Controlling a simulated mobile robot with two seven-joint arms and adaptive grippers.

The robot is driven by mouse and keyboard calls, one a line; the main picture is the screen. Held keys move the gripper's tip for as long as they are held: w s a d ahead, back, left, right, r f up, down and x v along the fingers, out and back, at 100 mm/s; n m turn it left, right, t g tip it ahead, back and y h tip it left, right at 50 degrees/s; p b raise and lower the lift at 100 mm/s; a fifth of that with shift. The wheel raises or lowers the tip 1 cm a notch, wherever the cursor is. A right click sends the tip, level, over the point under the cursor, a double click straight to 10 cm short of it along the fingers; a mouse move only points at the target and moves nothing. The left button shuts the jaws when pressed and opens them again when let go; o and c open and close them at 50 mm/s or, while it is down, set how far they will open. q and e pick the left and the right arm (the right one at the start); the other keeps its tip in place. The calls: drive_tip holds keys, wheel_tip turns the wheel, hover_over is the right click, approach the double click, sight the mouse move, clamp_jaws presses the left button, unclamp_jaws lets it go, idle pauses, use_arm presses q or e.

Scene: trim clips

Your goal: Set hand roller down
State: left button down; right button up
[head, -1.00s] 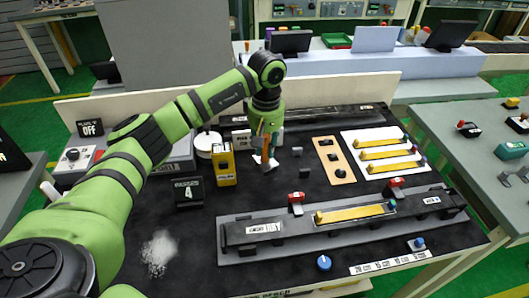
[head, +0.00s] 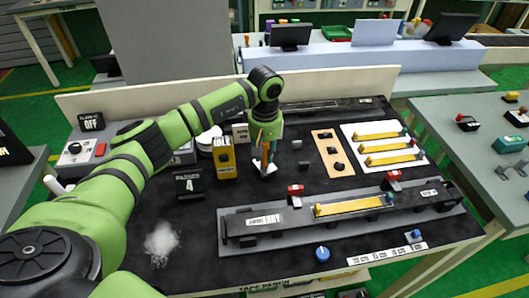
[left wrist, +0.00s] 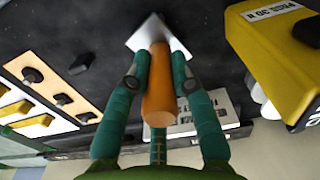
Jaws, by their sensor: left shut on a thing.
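My left gripper (head: 264,166) is shut on the orange handle of the hand roller, above the dark bench mat, left of the tan board. In the left wrist view the teal fingertips (left wrist: 158,84) press on both sides of the hand roller's orange handle (left wrist: 160,105). Its pale grey head (left wrist: 150,36) points down at the mat; I cannot tell whether it touches. In the head view the hand roller (head: 265,168) is small and partly covered by the fingers. My right gripper is not in view.
A yellow box marked IDLE (head: 223,158) stands close on the left. The tan board (head: 334,155) and a white tray with yellow strips (head: 412,158) lie to the right. A long grey fixture (head: 235,239) lies in front, with bare mat (head: 260,194) between.

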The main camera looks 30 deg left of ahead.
use_arm(q)
drive_tip(key=shift+s+f, duration=0.2)
drive_tip(key=shift+f, duration=0.15)
drive_tip(key=c, duration=1.2)
unclamp_jaws()
drive_tip(key=shift+f, duration=0.1)
drive_tip(key=shift+o, duration=0.6)
drive_tip(key=shift+w+f, duration=0.1)
drive_tip(key=shift+w, duration=0.15)
drive_tip(key=shift+s+r+p, duration=0.1)
drive_tip(key=shift+r+p, duration=0.4)
drive_tip(key=shift+r, duration=0.2)
drive_tip(key=shift+r+p, duration=0.5)
drive_tip(key=shift+w+r+b, duration=0.2)
drive_tip(key=shift+r+b, duration=0.25)
drive_tip(key=shift+b, duration=0.55)
wheel_tip(320, 180, up, 10)
drive_tip(key=b, duration=0.3)
drive_tip(key=shift+f, duration=0.2)
drive_tip(key=shift+r, duration=0.35)
